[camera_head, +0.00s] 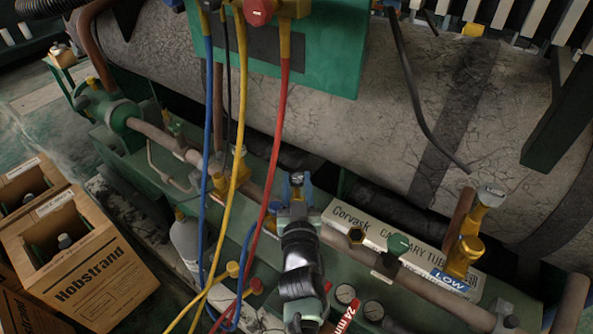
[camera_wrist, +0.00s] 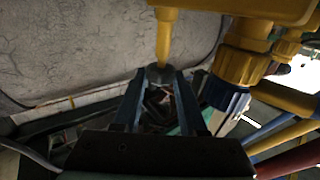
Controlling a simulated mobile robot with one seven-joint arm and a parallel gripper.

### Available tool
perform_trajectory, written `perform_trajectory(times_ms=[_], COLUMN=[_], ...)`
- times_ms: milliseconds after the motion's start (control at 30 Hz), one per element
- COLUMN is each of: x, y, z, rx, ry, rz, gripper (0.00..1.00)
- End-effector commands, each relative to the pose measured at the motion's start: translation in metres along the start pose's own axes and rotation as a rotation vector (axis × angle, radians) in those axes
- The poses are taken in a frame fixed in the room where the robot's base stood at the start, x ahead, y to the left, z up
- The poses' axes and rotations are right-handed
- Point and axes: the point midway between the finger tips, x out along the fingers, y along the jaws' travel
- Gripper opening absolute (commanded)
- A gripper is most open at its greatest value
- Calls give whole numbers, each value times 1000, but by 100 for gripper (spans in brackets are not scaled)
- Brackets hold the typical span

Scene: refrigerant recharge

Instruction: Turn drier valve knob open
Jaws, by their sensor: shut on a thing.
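My gripper (camera_head: 297,182) stands at the pipe row in the middle of the head view, its blue fingers pointing away from the camera. In the wrist view the two fingers of my gripper (camera_wrist: 159,78) are closed around a small dark knob (camera_wrist: 159,73) at the end of a yellow valve stem (camera_wrist: 166,38). I take this to be the drier valve knob; no label on it is readable. The fingers and wrist mostly hide it in the head view, and its turn angle cannot be told.
Blue, yellow (camera_head: 240,110) and red (camera_head: 283,110) hoses hang close left of my arm. A brass valve (camera_wrist: 238,65) with a blue collar is right of the fingers. A capillary tube box (camera_head: 350,214), green knob (camera_head: 398,244) and brass valve (camera_head: 468,245) lie right. Cardboard boxes (camera_head: 85,270) stand left.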

Motion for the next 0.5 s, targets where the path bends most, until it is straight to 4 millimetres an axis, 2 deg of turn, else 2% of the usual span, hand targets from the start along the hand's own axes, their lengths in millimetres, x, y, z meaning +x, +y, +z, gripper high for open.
perform_trajectory(times_ms=[500], x=[0], y=[3], z=[-2], rx=[0], ry=[-7], rz=[-117], gripper=[0])
